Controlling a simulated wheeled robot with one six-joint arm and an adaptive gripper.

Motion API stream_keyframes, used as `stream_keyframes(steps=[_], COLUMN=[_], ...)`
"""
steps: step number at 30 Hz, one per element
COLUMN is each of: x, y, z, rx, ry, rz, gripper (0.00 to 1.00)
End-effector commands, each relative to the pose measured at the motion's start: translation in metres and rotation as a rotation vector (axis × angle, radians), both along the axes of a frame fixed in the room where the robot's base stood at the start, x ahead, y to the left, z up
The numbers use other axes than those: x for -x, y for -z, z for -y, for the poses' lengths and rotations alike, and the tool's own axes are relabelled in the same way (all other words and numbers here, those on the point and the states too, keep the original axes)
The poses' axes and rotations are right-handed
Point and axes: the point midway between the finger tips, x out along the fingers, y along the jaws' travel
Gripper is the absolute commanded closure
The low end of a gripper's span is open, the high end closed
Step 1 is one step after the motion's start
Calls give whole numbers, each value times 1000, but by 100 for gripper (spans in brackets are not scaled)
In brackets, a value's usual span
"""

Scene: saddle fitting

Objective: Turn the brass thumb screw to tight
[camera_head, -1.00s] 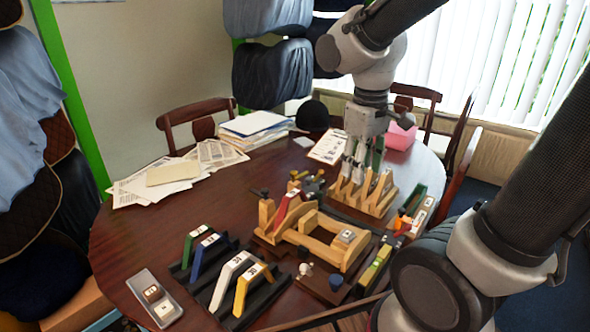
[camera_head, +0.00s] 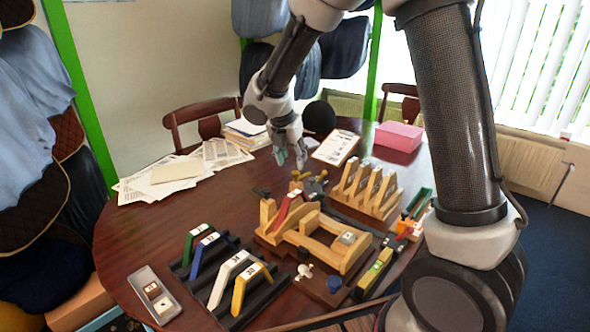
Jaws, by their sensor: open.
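My gripper (camera_head: 291,161) is open and empty, pointing down above the far part of the table. It appears just behind and above a small dark fixture with knobs (camera_head: 314,186). A small brass-coloured piece (camera_head: 296,175) shows at that fixture, below the fingertips; it is too small to tell for certain whether it is the thumb screw or how far it is turned. I see a gap between the fingers and the fixture in the picture, but cannot tell the exact height.
A wooden saddle-like frame (camera_head: 335,246) stands mid-table, with a slotted wooden rack (camera_head: 367,190) behind it. Coloured bars on black stands (camera_head: 236,281) and a grey tray (camera_head: 143,285) are at the front left. Papers (camera_head: 178,170) and a pink box (camera_head: 398,136) lie at the back.

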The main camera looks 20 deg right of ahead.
Motion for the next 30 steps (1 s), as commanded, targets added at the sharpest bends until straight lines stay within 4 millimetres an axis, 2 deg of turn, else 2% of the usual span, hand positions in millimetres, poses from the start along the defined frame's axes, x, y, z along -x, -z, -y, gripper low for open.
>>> stream_keyframes(steps=[3, 9, 20, 23, 27, 28, 30], x=[-6, -14, -17, -17, -17, -17, -17], y=[21, 47, 54, 54, 54, 54, 54], z=[6, 13, 14, 14, 14, 14, 14], rx=[0, 0, -2, -3, -3, -3, -3], ry=[3, 4, 4, 5, 5, 5, 5], rz=[-4, -3, -1, 0, 0, 0, 0], gripper=[56, 56, 56, 71, 96, 100, 100])
